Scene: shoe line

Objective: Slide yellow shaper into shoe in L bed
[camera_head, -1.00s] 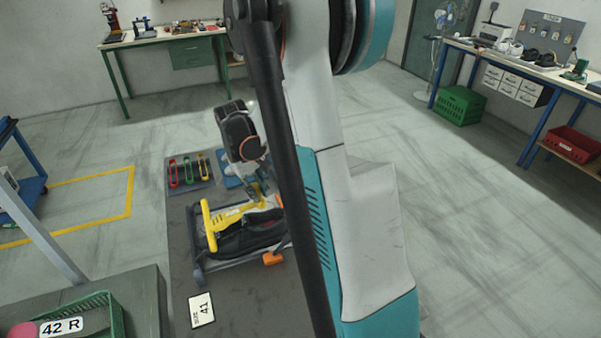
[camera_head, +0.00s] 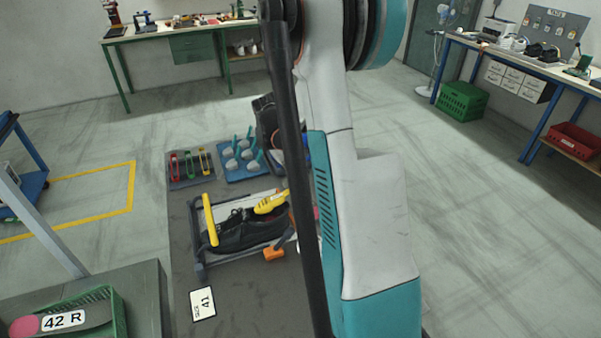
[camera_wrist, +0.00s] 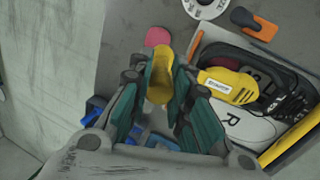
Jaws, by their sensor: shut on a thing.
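My gripper (camera_wrist: 160,85) is shut on a yellow, rounded piece (camera_wrist: 162,68), which I take to be the yellow shaper. In the head view my own arm hides the fingers and the held piece. A black laced shoe (camera_head: 238,232) lies in a dark-framed bed with a yellow bar (camera_head: 209,220). Another yellow piece with a white label (camera_head: 270,203) lies at the shoe's opening; it also shows in the wrist view (camera_wrist: 226,84), just right of my fingers. A white board marked R (camera_wrist: 232,118) lies beside that shoe. I cannot make out an L bed.
A blue tray (camera_head: 229,176) with several grey pieces and a dark mat (camera_head: 178,183) with red, green and yellow loops lie behind the bed. A pink disc (camera_wrist: 158,37) is near my fingers.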

